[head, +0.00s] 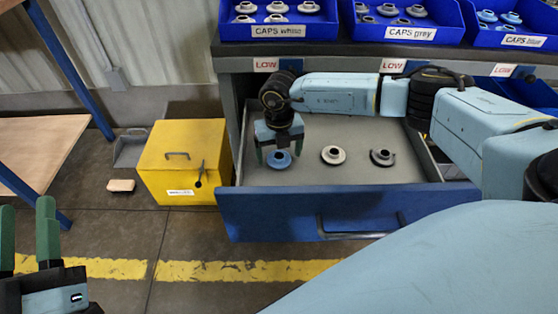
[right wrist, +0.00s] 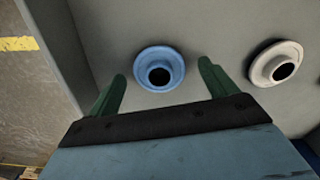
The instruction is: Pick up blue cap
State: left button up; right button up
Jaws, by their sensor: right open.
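The blue cap (head: 279,159) lies in the open drawer at its left end, a flanged ring with a dark hole in the middle. It also shows in the right wrist view (right wrist: 159,69). My right gripper (head: 279,152) is over the drawer with its fingers pointing down near the blue cap. In the right wrist view the open fingers (right wrist: 160,80) stand on either side of the cap, with gaps, holding nothing. I cannot tell the exact height above it. My left gripper (head: 26,230) is at the lower left, its two green fingers apart and empty, far from the drawer.
A white cap (head: 333,155) and a grey cap (head: 382,157) lie to the right in the drawer (head: 300,211). Blue bins of caps (head: 278,32) stand on the bench above. A yellow box (head: 182,160) stands left of the drawer.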

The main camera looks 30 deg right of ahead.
jog(key=shift+f, duration=0.2)
jog(key=c, duration=1.1)
jog(key=shift+o, duration=0.2)
jog(key=shift+r, duration=0.15)
